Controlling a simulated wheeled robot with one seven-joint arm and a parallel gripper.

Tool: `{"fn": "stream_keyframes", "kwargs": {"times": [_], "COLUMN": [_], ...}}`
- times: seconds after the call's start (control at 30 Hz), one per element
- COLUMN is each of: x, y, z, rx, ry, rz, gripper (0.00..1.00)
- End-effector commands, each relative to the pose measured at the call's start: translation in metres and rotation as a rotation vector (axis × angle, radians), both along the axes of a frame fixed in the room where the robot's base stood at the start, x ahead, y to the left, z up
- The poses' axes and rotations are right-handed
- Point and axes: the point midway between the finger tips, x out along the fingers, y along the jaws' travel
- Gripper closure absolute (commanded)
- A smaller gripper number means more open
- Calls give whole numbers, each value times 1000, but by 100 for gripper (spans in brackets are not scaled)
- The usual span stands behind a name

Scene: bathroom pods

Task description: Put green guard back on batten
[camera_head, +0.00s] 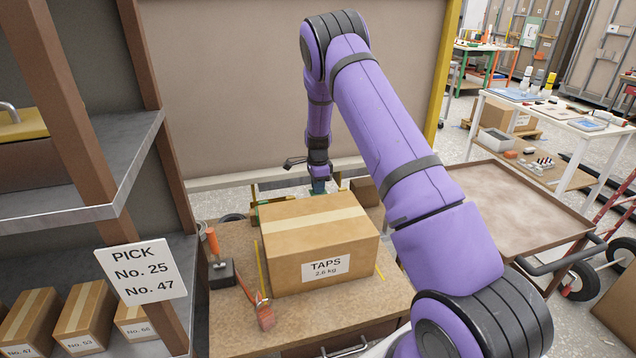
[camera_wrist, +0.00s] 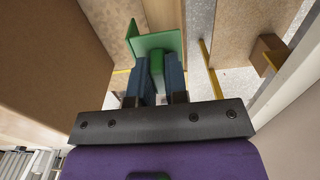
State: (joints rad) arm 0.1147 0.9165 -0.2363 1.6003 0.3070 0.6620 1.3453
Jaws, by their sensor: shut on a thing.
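My gripper (camera_wrist: 160,85) shows in the wrist view with its two blue fingers shut on the green guard (camera_wrist: 157,42). The guard is an angled green piece that reaches out past the fingertips. A brown wooden strip, seemingly the batten (camera_wrist: 163,13), lies just beyond the guard. I cannot tell whether the two touch. In the head view my gripper (camera_head: 318,187) points down behind the large TAPS box (camera_head: 318,225).
The TAPS box stands on a brown bench (camera_head: 235,325), close beside my gripper. A smaller brown box (camera_head: 366,190) is behind it. An orange-handled tool (camera_head: 212,242) and a black block (camera_head: 222,273) lie at the left. Shelving (camera_head: 75,165) borders the left; an empty trolley (camera_head: 520,205) stands right.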

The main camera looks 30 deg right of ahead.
Motion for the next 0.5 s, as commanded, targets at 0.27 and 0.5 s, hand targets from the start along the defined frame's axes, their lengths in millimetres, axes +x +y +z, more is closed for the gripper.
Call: {"fn": "stream_keyframes", "kwargs": {"times": [0.27, 0.5], "x": [1, 2], "y": [0, -1], "z": [-15, -27], "rx": [0, 0], "ry": [1, 0], "rz": [-1, -1], "gripper": [100, 100]}}
